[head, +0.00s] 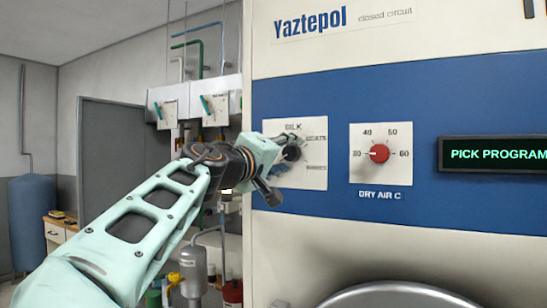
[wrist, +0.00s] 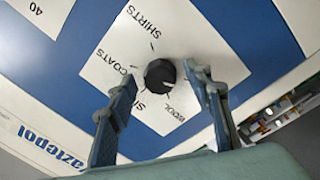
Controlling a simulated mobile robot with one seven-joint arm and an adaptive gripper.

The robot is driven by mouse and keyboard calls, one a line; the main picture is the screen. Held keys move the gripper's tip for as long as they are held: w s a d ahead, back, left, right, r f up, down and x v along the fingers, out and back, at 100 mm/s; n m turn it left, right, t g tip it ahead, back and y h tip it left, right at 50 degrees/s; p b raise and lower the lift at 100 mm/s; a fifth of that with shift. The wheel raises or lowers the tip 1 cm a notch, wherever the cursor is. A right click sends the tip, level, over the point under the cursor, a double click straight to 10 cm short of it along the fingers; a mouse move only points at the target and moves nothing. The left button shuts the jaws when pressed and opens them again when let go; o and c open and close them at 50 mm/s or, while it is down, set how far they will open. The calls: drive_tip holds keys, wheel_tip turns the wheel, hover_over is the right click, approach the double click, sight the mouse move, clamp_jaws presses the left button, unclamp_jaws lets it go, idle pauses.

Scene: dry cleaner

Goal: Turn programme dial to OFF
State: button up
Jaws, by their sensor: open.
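The programme dial is a round black knob on a white plate. In the head view the dial (head: 292,153) is partly covered by my gripper (head: 279,168); SILK, COATS and another label show around it. In the wrist view the dial (wrist: 160,74) lies between the two fingertips of my gripper (wrist: 160,78), which is open, with a gap on each side. Whether the tips reach around the knob, I cannot tell. SHIRTS, COATS and WOOL are readable there, and SILK is partly hidden by a finger. I see no OFF label, and the dial's pointer direction is unclear.
A red dry air dial (head: 379,153) sits on its own plate to the right. Beyond it a display (head: 495,154) reads PICK PROGRAM. A round metal door (head: 395,296) is below. Wall boxes with pipes (head: 195,103) stand behind my arm on the left.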

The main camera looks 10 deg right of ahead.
drive_tip(key=v, duration=1.2)
